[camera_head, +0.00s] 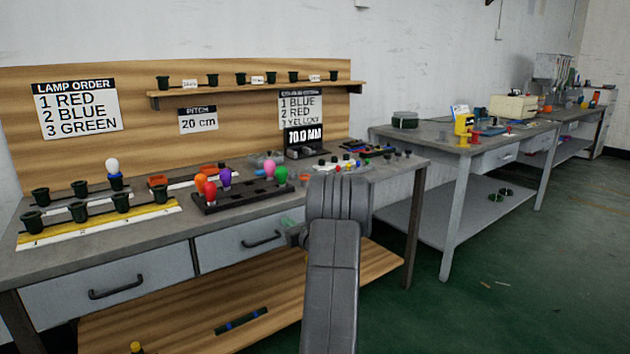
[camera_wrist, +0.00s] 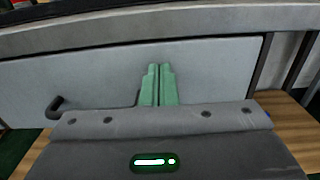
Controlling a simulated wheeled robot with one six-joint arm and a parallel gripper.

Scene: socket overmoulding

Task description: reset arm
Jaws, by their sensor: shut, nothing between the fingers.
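My gripper (camera_wrist: 159,86) shows in the wrist view with its two green fingers together and nothing between them. It points at the grey front of a workbench drawer, with a dark handle (camera_wrist: 56,106) at the left. In the head view my grey arm reaches up from the bottom middle in front of the bench.
The workbench (camera_head: 375,180) carries a dark rack (camera_head: 240,197) of coloured lamps and a yellow ruled strip (camera_head: 75,226) with black sockets. A wooden lower shelf (camera_head: 190,310) lies beneath. A second table (camera_head: 425,137) stands at the right. Green floor (camera_head: 520,260) is open at the right.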

